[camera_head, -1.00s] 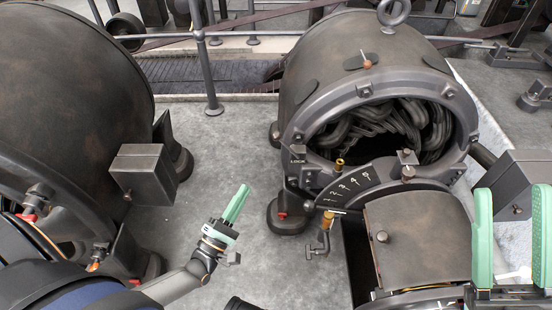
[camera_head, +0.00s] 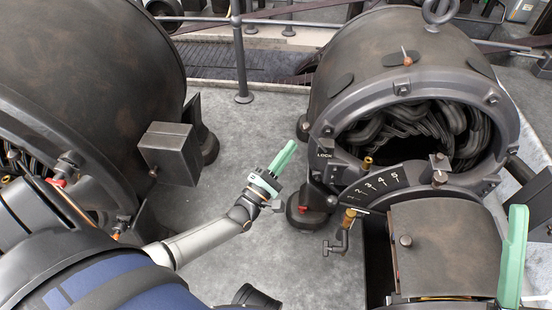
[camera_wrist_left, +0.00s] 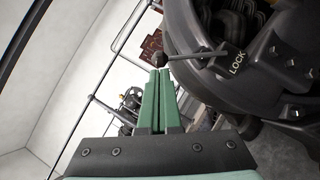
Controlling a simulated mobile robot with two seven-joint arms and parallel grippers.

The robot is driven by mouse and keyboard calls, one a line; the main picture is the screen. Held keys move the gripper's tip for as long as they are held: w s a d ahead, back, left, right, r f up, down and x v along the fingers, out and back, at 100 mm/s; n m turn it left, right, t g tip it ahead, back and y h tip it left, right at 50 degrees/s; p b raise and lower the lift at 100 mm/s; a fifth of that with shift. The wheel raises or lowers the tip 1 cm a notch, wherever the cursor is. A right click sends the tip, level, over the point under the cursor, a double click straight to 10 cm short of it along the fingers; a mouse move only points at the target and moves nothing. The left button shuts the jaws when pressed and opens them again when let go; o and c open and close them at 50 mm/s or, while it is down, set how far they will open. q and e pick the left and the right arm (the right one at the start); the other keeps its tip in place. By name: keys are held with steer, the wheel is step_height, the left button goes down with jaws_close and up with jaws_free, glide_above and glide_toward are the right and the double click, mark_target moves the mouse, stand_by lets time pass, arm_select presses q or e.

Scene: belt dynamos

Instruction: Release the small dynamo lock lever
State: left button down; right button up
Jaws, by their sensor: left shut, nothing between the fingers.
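The small dynamo (camera_head: 405,92) stands at right in the head view, with a "LOCK" label (camera_head: 323,155) on the left of its front ring. In the left wrist view the lock lever (camera_wrist_left: 195,56) is a thin dark rod with a ball knob, sticking out beside the "LOCK" lettering. My left gripper (camera_head: 290,146) is shut and empty, left of the label. In the left wrist view its green fingertips (camera_wrist_left: 158,72) are just below the ball knob; whether they touch it I cannot tell. My right gripper shows one green finger (camera_head: 515,256) at the right edge.
A larger dynamo (camera_head: 85,85) fills the left, with a grey box (camera_head: 168,152) on its side. A numbered dial plate (camera_head: 385,180), a brass-topped knob (camera_head: 367,162) and a tap-like handle (camera_head: 340,238) sit close to the lock.

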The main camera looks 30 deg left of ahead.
mark_target(316, 139)
arm_select(q)
steer(key=x, duration=0.3)
steer(key=shift+w+r+b, duration=0.1)
steer(key=shift+w+b, duration=0.2)
steer(key=shift+w, duration=0.05)
